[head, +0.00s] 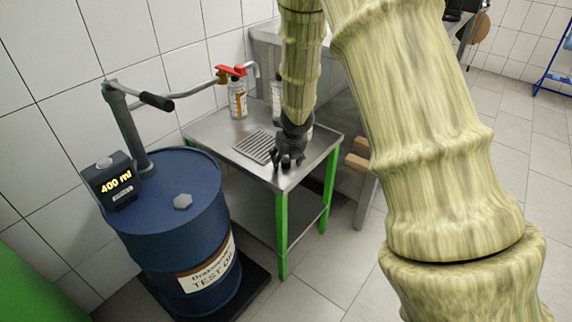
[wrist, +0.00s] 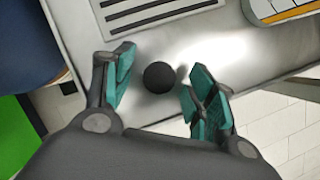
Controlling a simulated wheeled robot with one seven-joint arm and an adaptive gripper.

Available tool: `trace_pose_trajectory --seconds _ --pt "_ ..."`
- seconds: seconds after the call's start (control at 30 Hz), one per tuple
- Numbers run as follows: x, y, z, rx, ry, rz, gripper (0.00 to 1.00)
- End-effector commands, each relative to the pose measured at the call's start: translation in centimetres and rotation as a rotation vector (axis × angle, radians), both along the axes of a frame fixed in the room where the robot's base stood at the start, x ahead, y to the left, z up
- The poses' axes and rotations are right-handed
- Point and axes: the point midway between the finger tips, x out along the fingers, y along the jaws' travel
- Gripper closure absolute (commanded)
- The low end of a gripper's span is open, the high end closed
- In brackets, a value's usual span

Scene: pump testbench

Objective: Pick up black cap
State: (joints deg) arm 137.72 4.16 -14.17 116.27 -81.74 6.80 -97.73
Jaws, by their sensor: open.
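The black cap (wrist: 159,77) is a small round dark piece on the bare metal table top. In the wrist view it lies between the two open, teal-padded fingers of my gripper (wrist: 160,92), with a gap on each side. In the head view my gripper (head: 288,160) points down at the front corner of the metal table (head: 222,134). The cap cannot be made out there, as the gripper covers that spot.
A slotted drain grate (head: 257,146) is beside the gripper. Bottles (head: 237,100) stand at the table's back. A blue drum (head: 175,205) with a pump handle (head: 157,101) and a 400 ml display (head: 113,182) stands left. The table's front edge is close.

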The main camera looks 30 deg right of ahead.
Motion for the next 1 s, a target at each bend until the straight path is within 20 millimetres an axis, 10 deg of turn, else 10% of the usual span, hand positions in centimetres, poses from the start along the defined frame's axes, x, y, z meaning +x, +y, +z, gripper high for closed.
trace_pose_trajectory --seconds 0.27,1.0 --pt "0.0 0.0 0.0 0.0 0.0 0.0 0.78" --pt "0.0 0.0 2.4 0.001 0.0 0.0 0.78"
